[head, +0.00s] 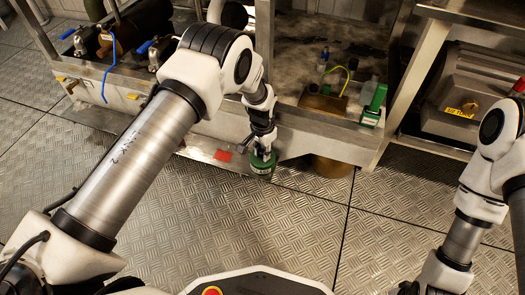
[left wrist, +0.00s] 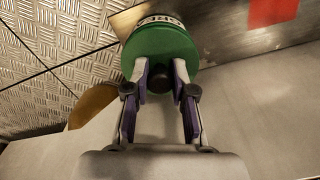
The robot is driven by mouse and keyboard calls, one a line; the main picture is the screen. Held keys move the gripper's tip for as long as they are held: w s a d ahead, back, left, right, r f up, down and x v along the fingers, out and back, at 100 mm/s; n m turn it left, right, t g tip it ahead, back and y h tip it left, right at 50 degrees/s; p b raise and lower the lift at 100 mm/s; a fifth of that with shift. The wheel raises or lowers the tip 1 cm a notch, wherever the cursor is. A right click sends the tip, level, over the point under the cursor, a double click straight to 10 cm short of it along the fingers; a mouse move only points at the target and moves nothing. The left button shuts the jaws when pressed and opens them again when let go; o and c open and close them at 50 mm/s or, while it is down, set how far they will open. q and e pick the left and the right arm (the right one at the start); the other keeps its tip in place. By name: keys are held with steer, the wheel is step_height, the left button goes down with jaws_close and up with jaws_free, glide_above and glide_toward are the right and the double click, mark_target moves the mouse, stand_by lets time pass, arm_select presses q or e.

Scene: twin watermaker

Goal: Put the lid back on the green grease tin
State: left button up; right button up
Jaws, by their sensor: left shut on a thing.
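My left gripper (head: 262,150) is shut on the dark knob (left wrist: 159,80) of a green round lid (left wrist: 158,48). The knob sits between the two fingertips in the left wrist view. A white band with dark lettering (left wrist: 162,20) runs round the green side beyond the lid's face. The green piece (head: 263,162) hangs or stands by the front edge of the metal frame in the head view. I cannot tell whether the grease tin is under the lid or what bears it. My right gripper (head: 409,288) is partly seen at the bottom right, its fingers unclear.
A metal frame edge (head: 320,142) runs behind the left gripper. A red patch (head: 223,155) is left of the gripper. The plated floor (head: 300,230) in front is clear.

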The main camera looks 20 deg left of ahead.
arm_select(q)
steer(key=shift+r+p, duration=0.1)
steer(key=shift+p, duration=0.5)
stand_by(0.7)
steer(key=shift+f, duration=0.25)
stand_by(0.6)
steer(key=shift+p, duration=0.3)
stand_by(0.6)
steer(key=o, duration=1.5)
step_height(320, 180, up, 7)
steer(key=p, duration=0.6)
steer(key=shift+r, duration=0.1)
